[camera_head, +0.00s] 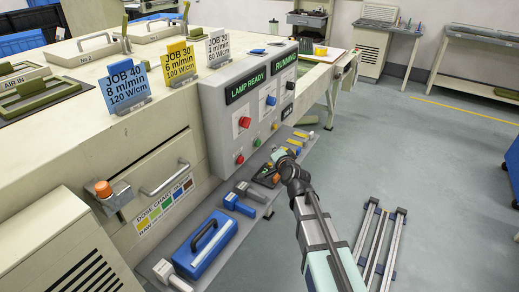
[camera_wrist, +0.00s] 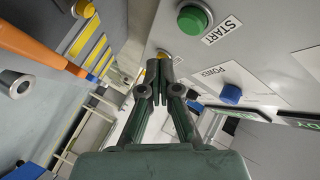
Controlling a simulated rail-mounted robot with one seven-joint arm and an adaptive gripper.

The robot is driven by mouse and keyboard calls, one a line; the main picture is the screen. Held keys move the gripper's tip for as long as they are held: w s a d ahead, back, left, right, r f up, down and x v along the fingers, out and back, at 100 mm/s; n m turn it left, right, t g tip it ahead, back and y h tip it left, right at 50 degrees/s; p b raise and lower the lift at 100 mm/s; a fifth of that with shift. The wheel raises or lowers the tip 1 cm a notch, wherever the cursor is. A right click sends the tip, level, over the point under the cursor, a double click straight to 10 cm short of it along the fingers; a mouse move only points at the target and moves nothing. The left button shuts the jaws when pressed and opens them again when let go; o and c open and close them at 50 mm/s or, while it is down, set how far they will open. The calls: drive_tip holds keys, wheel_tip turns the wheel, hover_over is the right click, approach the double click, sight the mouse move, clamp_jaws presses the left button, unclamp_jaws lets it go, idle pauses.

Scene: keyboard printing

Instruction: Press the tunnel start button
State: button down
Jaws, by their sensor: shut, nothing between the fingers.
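The grey control panel (camera_head: 219,127) in the head view carries a green button (camera_head: 257,142) in its lower row, between a red button (camera_head: 239,160) and a yellow one (camera_head: 274,127). In the wrist view a green button (camera_wrist: 193,20) sits on the panel face with a START label (camera_wrist: 222,30) beside it. My gripper (camera_wrist: 158,68) is shut and empty. Its fingertips are just below and left of the green button in that picture, apparently apart from it.
A blue knob (camera_wrist: 230,94) and a yellow button (camera_wrist: 163,57) are close to my fingers in the wrist view. Below the panel a shelf holds a blue case (camera_head: 206,245) and several tools. The floor (camera_head: 430,160) to the right is mostly open, with metal rails (camera_head: 380,240) lying on it.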

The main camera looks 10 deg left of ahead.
drive_tip(key=shift+s+d+b, duration=0.2)
drive_tip(key=shift+d+b, duration=0.15)
drive_tip(key=shift+d, duration=0.15)
drive_tip(key=shift+s+d+b, duration=0.2)
drive_tip(key=shift+d+b, duration=0.1)
drive_tip(key=shift+d, duration=0.15)
